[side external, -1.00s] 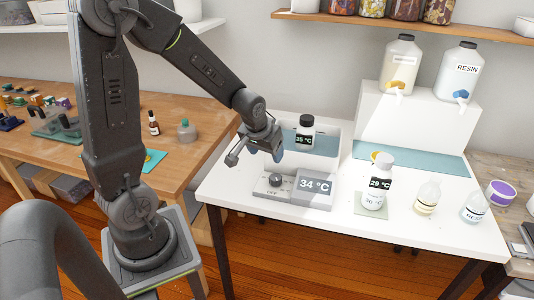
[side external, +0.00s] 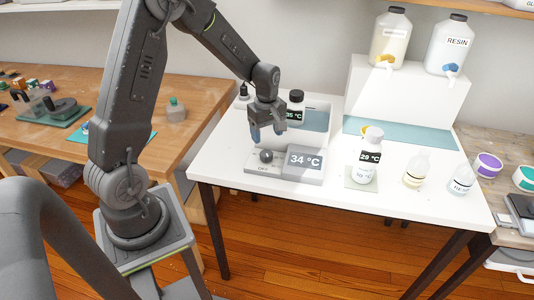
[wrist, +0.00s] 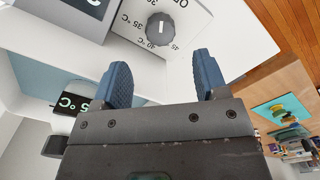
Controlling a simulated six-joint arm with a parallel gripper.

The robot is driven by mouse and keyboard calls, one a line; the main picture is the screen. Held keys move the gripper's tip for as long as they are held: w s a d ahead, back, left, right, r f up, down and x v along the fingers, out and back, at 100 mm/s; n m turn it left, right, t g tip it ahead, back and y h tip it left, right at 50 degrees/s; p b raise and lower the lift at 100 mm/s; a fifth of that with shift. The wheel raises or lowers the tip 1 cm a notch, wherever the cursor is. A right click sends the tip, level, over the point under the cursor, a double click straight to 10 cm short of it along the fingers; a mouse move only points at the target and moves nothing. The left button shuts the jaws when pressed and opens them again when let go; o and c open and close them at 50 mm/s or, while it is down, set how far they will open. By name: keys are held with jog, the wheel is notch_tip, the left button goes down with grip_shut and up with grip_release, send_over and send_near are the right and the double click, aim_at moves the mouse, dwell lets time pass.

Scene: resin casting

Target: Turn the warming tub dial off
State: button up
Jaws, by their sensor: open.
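The warming tub (side external: 318,106) is a white basin with a blue-grey interior. Its dial (side external: 266,156) is a dark round knob on the light control panel in front, beside a grey display (side external: 304,162) reading 34 °C. In the wrist view the dial (wrist: 160,29) has a white mark and is ringed by OFF and temperature numbers; I cannot tell which end of the mark points. My gripper (side external: 267,133) is open and points down just above the dial, apart from it. In the wrist view the two blue fingers of my gripper (wrist: 163,76) are spread with nothing between them.
A black-capped bottle (side external: 296,98) stands in the tub, close to my gripper. A white bottle reading 29 °C (side external: 368,150) and two small bottles stand to the right. Resin jugs (side external: 447,45) stand on a white block behind. The front table strip is clear.

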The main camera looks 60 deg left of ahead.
aim_at(266, 154)
notch_tip(266, 154, down, 8)
jog(key=shift+f, duration=0.1)
dwell(0.4)
jog(key=c, duration=0.9)
jog(key=shift+c, duration=0.2)
jog(key=shift+m, duration=0.3)
jog(key=shift+s+m, duration=0.1)
jog(key=shift+m, duration=2.6)
jog(key=o, duration=0.9)
